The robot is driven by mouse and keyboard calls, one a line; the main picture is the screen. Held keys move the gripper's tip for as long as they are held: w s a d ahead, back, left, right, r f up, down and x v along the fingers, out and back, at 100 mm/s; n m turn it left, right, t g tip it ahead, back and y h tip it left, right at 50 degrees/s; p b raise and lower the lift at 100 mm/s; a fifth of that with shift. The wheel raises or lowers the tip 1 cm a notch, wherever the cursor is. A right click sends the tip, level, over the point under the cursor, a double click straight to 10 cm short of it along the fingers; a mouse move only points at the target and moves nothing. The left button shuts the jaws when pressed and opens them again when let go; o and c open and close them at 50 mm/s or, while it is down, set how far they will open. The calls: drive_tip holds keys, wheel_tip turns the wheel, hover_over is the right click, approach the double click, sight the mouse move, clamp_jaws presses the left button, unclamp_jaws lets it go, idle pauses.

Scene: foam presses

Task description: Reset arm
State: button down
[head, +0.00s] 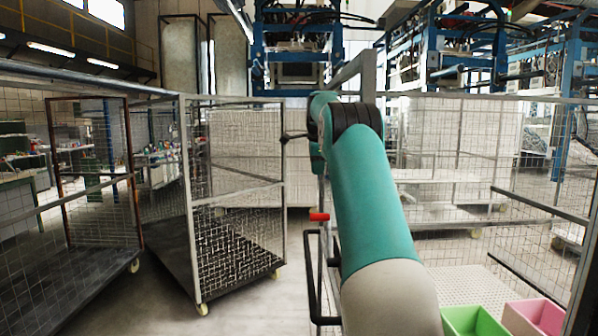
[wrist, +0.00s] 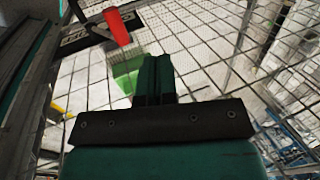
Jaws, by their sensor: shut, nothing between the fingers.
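My arm, teal and grey, reaches up and forward in the head view, with its elbow at the upper middle. The arm hides what lies right behind it. My gripper (wrist: 155,77) shows in the wrist view, its two dark green fingers side by side and shut with nothing between them. It hangs in front of wire mesh, and a green thing (wrist: 128,70) shows beyond the fingertips.
A wire-mesh cart (head: 235,240) stands at left of the arm. A green bin (head: 474,322) and a pink bin (head: 535,318) sit at lower right. A red handle (head: 319,217) is beside my arm; a red piece also shows in the wrist view (wrist: 117,27). Blue presses (head: 470,50) stand behind.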

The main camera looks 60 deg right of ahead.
drive_tip(key=w+a+f+n+y+b, duration=0.15)
drive_tip(key=a+n, duration=0.25)
drive_tip(key=a, duration=0.5)
drive_tip(key=w+a+f+n+b, duration=0.1)
drive_tip(key=w+a+f+n, duration=0.2)
drive_tip(key=a, duration=0.5)
drive_tip(key=w+a+n+y+b, duration=0.1)
drive_tip(key=w+a+n, duration=0.2)
drive_tip(key=a+n, duration=0.45)
drive_tip(key=s+a+f+n+y+b, duration=0.1)
drive_tip(key=s+a+f+n, duration=0.25)
drive_tip(key=a, duration=0.65)
drive_tip(key=s+a+f+n+y+b, duration=0.15)
drive_tip(key=a+n, duration=0.25)
drive_tip(key=a, duration=0.6)
drive_tip(key=s+a+f+n+b, duration=0.1)
drive_tip(key=s+a+f+n, duration=0.2)
drive_tip(key=s+a, duration=0.3)
drive_tip(key=s+a+f+n+g+y+b, duration=0.1)
drive_tip(key=s+a+f+n, duration=0.3)
drive_tip(key=s, duration=0.5)
drive_tip(key=s+a+f+n+g+y+b, duration=0.1)
drive_tip(key=s+a+f+n, duration=0.3)
drive_tip(key=s+a+n, duration=0.2)
drive_tip(key=s+a, duration=0.1)
drive_tip(key=s, duration=0.1)
drive_tip(key=shift+s+a+n, duration=0.3)
drive_tip(key=shift+s+n, duration=0.05)
drive_tip(key=shift+n, duration=0.05)
